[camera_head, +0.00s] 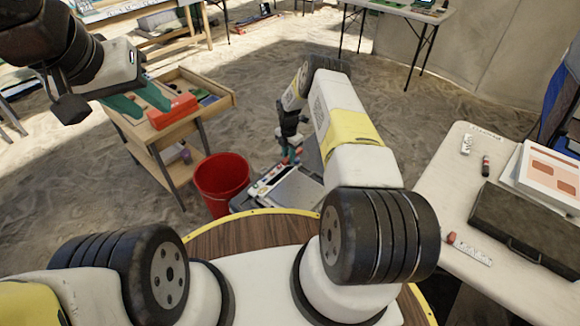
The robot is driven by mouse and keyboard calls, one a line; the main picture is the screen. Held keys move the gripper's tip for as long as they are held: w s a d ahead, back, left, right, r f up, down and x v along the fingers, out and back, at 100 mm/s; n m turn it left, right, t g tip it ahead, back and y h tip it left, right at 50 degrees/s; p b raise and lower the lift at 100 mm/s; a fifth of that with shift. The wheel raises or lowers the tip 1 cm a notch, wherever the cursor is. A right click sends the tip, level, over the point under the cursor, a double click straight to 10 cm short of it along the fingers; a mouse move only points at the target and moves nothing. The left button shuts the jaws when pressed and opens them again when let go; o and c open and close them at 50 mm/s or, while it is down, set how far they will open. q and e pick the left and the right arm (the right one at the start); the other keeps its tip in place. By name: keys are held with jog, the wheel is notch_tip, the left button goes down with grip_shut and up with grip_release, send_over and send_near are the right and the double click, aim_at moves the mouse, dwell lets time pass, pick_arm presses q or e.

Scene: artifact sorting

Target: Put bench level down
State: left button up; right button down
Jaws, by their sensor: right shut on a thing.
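My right gripper (291,138) points down beyond the wooden round top in front of me, above a grey tray-like unit. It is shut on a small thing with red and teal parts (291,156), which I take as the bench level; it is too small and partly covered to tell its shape. I cannot tell whether it touches the unit below. My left gripper (98,92) hangs at the upper left, near the wooden table with the drawer. One dark finger shows, but its opening is not clear.
A red bucket (221,178) stands on the sand beside the grey unit (297,190). The wooden drawer table (168,145) holds a red case (172,111) and green pieces. At right, a white table (440,195) bears a dark case (520,225), papers and small tools.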

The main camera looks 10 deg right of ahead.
send_over(295, 196)
jog(key=shift+w+a+f, duration=0.1)
jog(key=shift+w+f, duration=0.05)
jog(key=shift+f, duration=0.45)
jog(key=shift+s+f, duration=0.15)
jog(key=shift+f, duration=0.75)
jog(key=shift+s+f, duration=0.1)
jog(key=shift+f, duration=0.8)
jog(key=c, duration=1.2)
grip_release()
jog(key=shift+f, duration=0.1)
